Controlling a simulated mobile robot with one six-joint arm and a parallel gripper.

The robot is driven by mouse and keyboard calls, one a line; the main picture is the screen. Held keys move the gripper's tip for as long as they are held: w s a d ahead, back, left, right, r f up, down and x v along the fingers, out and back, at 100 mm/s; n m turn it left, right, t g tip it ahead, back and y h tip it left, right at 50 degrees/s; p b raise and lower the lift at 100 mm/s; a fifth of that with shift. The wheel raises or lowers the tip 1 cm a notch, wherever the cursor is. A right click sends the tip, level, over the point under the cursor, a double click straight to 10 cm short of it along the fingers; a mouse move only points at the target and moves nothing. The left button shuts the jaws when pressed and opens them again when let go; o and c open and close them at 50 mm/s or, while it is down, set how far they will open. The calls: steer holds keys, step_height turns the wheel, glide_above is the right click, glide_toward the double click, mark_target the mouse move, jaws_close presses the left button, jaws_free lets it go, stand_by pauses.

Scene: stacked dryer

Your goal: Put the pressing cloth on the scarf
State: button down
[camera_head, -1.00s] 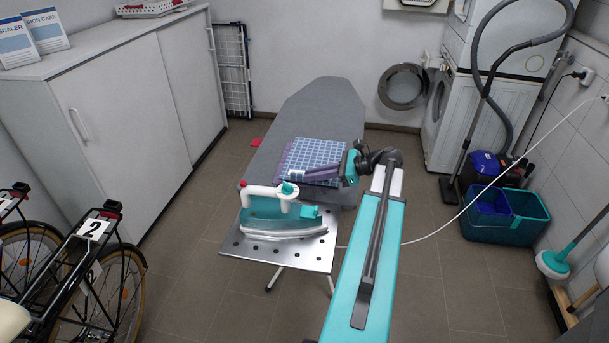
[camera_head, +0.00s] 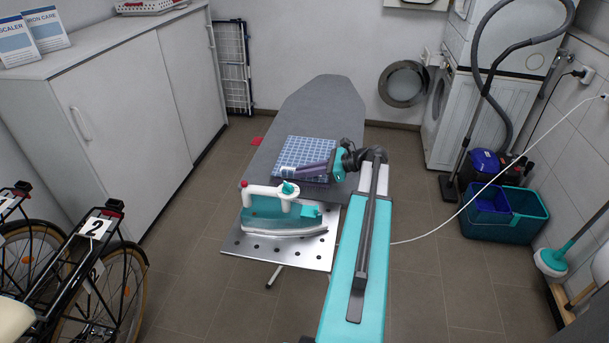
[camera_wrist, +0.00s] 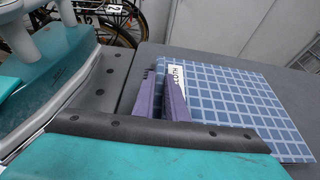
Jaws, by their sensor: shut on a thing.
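The pressing cloth (camera_head: 308,148) is a blue checked, flat folded piece at the near part of the grey ironing board. In the wrist view the cloth (camera_wrist: 225,95) fills the middle, with a white label at its left edge. My gripper (camera_head: 284,171) has purple fingers reaching left across the cloth's near side. In the wrist view the fingers (camera_wrist: 163,75) are close together at the cloth's labelled edge, shut on it. A thin purplish edge shows along the cloth's left side in the head view; I cannot tell whether this is the scarf. No scarf shows clearly.
The ironing board (camera_head: 325,105) is bare beyond the cloth. A teal and white iron (camera_head: 282,212) stands on the perforated metal rest (camera_head: 250,247) just in front of the cloth. A white cabinet (camera_head: 140,105) is on the left; buckets (camera_head: 505,215) stand right.

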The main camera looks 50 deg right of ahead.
steer(key=shift+f, duration=1.1)
steer(key=c, duration=1.8)
jaws_free()
steer(key=shift+o, duration=0.2)
steer(key=shift+s, duration=0.1)
steer(key=b+v, duration=0.2)
steer(key=v, duration=0.9)
steer(key=shift+s+d, duration=0.15)
steer(key=shift+s, duration=0.05)
steer(key=shift+s+d+r, duration=0.1)
steer(key=shift+s+r, duration=0.1)
steer(key=shift+r, duration=0.15)
steer(key=shift+s, duration=0.1)
